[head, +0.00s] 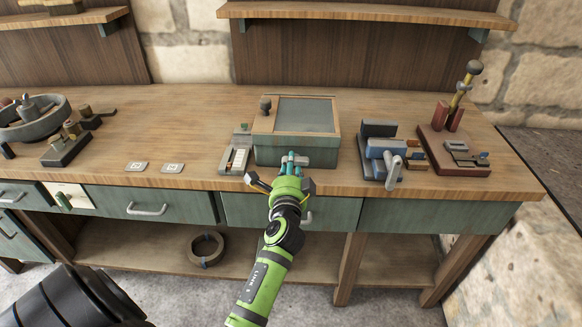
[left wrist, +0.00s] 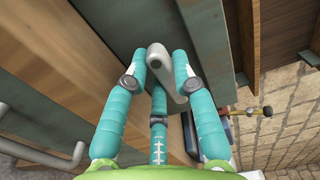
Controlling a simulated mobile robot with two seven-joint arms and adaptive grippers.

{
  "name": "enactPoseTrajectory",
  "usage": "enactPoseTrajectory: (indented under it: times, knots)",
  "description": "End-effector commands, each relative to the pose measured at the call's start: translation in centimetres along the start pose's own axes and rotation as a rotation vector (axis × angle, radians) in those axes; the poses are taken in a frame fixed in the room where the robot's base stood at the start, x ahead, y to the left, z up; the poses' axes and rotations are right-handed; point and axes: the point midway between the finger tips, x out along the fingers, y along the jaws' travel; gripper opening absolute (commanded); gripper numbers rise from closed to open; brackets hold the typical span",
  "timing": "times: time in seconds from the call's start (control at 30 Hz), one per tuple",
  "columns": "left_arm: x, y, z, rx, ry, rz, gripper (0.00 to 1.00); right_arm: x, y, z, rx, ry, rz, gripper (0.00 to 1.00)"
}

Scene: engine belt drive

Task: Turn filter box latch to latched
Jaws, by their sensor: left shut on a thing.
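The filter box (head: 320,149), a teal box with a wooden rim and grey mesh top, stands at the front middle of the bench. Its latch, a grey lever with a rounded end (left wrist: 156,50), shows in the left wrist view, slanting from upper middle toward lower right. My left gripper (head: 290,162) is at the front face of the box. In the left wrist view, its teal fingers (left wrist: 165,75) are closed around the lever. In the head view the fingers mostly hide the latch, and I cannot tell its exact angle there. My right gripper is not in view.
A small grey device (head: 236,158) stands close left of the box. A blue vise-like device (head: 384,150) stands to its right, and a red base with a lever (head: 455,150) further right. Two small plates (head: 172,168) lie left. Bench room between them and the device is clear.

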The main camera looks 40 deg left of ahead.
Motion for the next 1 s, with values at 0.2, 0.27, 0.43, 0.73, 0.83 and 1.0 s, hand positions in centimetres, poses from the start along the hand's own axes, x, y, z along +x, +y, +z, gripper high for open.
enactPoseTrajectory:
  times: [0.2,0.27,0.43,0.73,0.83,1.0]
  knots:
    - [0.0,0.0,0.0,-0.017,-0.001,0.0,0.0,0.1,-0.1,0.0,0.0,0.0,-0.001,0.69]
    - [0.0,0.0,0.0,-0.018,-0.001,0.0,0.0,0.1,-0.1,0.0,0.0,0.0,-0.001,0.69]
    - [0.0,0.0,0.0,-0.018,-0.001,0.0,0.0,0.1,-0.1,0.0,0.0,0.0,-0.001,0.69]
    - [0.0,0.0,0.0,-0.015,-0.001,0.0,0.5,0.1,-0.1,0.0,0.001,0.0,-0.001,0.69]
    - [0.0,0.0,0.0,-0.014,0.0,0.0,0.5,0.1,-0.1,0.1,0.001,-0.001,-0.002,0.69]
    - [-1.4,0.1,0.0,-0.014,0.001,0.002,0.5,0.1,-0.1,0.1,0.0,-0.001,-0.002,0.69]
